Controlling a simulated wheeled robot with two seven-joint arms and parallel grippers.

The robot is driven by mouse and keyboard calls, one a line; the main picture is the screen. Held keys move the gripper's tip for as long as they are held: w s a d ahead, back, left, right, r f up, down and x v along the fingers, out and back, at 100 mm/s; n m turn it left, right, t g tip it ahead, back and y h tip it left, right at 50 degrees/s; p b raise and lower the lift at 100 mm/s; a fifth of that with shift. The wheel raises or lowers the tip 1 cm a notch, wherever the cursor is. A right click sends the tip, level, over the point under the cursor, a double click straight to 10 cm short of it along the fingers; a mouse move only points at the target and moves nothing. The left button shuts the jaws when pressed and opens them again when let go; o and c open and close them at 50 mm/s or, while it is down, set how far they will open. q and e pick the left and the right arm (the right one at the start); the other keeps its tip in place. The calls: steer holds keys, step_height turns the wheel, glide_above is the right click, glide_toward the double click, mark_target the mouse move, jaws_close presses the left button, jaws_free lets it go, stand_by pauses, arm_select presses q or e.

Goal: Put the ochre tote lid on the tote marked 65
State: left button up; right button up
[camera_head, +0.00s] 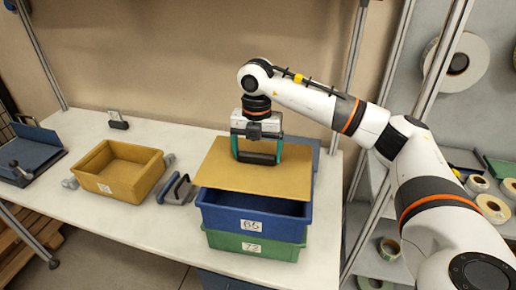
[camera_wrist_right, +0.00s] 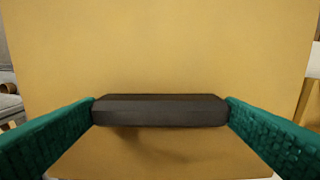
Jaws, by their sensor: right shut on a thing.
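The ochre lid (camera_head: 235,179) is a flat panel with a dark bar handle (camera_wrist_right: 160,111). My right gripper (camera_head: 257,153) is shut on this handle, with a green finger at each end of the bar in the wrist view. The blue tote marked 65 (camera_head: 252,223) stands on a green tote (camera_head: 252,246) near the table's front edge. The lid is over the back and left of the blue tote, and the tote's front opening shows uncovered. I cannot tell whether the lid touches the rim. My left gripper is not in view.
An open ochre tote (camera_head: 122,192) with a label stands to the left on the white table (camera_head: 119,222). A grey-blue handled object (camera_head: 180,188) lies between the totes. A blue item (camera_head: 35,150) is at the far left. Shelves with tape reels (camera_head: 467,62) are at right.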

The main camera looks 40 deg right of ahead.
mark_target(259, 163)
steer(key=f+b, duration=0.1)
steer(key=f, duration=0.2)
steer(key=f+b, duration=0.1)
steer(key=shift+s+d+f+b, duration=0.15)
steer(key=shift+s+f+b, duration=0.1)
steer(key=shift+b, duration=0.1)
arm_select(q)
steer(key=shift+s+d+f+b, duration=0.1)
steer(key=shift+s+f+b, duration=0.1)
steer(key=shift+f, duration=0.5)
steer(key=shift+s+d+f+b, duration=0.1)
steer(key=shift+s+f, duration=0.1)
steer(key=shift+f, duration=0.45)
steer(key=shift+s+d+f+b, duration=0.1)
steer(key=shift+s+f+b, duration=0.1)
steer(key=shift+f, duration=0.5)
arm_select(e)
steer(key=shift+f, duration=0.65)
steer(key=o, duration=1.1)
step_height(259, 163, up, 7)
steer(key=shift+w+b, duration=0.1)
steer(key=shift+b, duration=1.15)
step_height(259, 163, up, 5)
steer(key=shift+r+p, duration=0.1)
steer(key=shift+p, duration=0.3)
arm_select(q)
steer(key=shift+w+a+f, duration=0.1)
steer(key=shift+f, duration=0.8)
